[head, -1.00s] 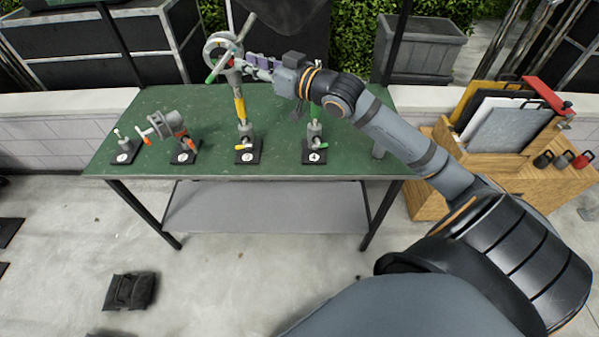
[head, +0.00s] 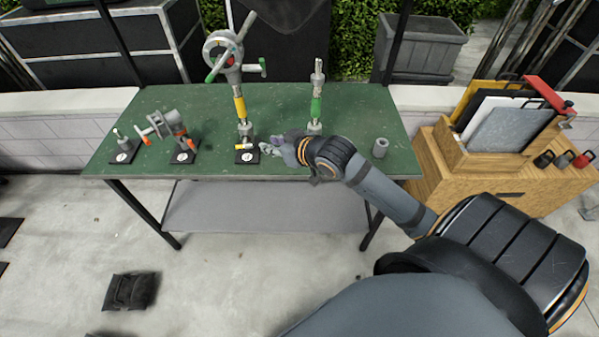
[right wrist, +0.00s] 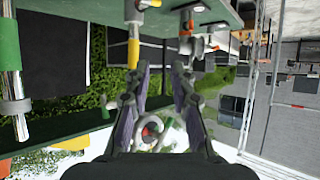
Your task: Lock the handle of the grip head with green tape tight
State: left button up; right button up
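A post with green tape (head: 316,106) stands at the table's right, its base hidden behind my right arm. It shows at the left edge of the right wrist view (right wrist: 10,45). A post with yellow tape (head: 240,106) stands left of it. It carries a ring-shaped grip head (head: 222,50) with green-tipped handles. A yellow-orange handle (head: 243,146) sits low on this post. My right gripper (head: 272,147) is just right of that handle. In the right wrist view its fingers (right wrist: 160,75) are apart, with nothing seen gripped. My left gripper is out of view.
A wooden rack (head: 500,165) stands at the right. The table's back right area is clear.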

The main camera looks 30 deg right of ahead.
jog(key=s+f+g+h, duration=0.1)
jog(key=s+f+g, duration=0.1)
jog(key=s+f, duration=0.3)
jog(key=s+d+f+m+g+h, duration=0.1)
jog(key=s+f+g, duration=0.2)
jog(key=f, duration=0.7)
jog(key=shift+s+d+f+h+b, duration=0.15)
jog(key=shift+s+d+h+b, duration=0.2)
jog(key=shift+s, duration=0.55)
jog(key=shift+a, duration=0.1)
